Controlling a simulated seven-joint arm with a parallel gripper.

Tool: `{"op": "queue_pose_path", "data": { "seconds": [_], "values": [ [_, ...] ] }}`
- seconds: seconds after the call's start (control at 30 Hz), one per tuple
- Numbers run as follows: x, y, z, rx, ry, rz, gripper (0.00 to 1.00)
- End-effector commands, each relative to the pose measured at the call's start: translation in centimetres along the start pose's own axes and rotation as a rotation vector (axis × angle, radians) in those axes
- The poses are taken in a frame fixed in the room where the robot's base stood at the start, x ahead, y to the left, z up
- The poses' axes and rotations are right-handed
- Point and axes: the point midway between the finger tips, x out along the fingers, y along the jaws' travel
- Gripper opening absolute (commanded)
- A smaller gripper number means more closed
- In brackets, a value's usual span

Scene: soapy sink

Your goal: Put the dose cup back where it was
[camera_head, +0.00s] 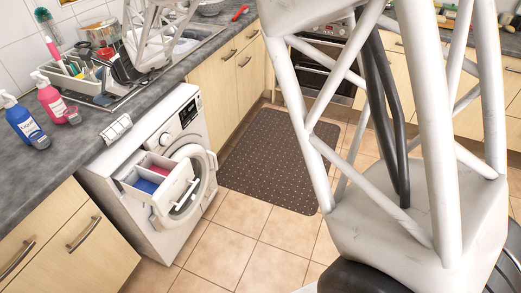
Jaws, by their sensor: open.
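I cannot tell which is the task's cup. My gripper (122,69) seems to be the dark end below my white truss arm, over the sink area, right of and behind the bottles and apart from both cups. It is open; its fingers are small and hard to make out, and I see nothing held.
The washing machine's detergent drawer (179,168) is pulled out, with blue and red inside. A white ribbed piece (116,129) lies at the counter edge. A utensil caddy (75,78) and dishes crowd the sink side. The counter front left is clear. A dark mat (265,155) covers the floor.

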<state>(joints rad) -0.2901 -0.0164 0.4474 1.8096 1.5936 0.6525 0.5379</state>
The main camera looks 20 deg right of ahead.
Motion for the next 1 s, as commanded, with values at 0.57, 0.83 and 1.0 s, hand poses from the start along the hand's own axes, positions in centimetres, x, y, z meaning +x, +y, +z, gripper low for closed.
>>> {"op": "queue_pose_path", "data": {
  "seconds": [0.57, 0.83, 1.0],
  "values": [
    [-20.6, 9.9, 0.6, -0.682, 0.145, 0.273, 0.76],
    [-29.3, 16.2, -1.0, -0.966, 0.236, 0.445, 0.76],
    [-34.4, 20.4, -2.5, -1.128, 0.297, 0.572, 0.76]
  ]
}}
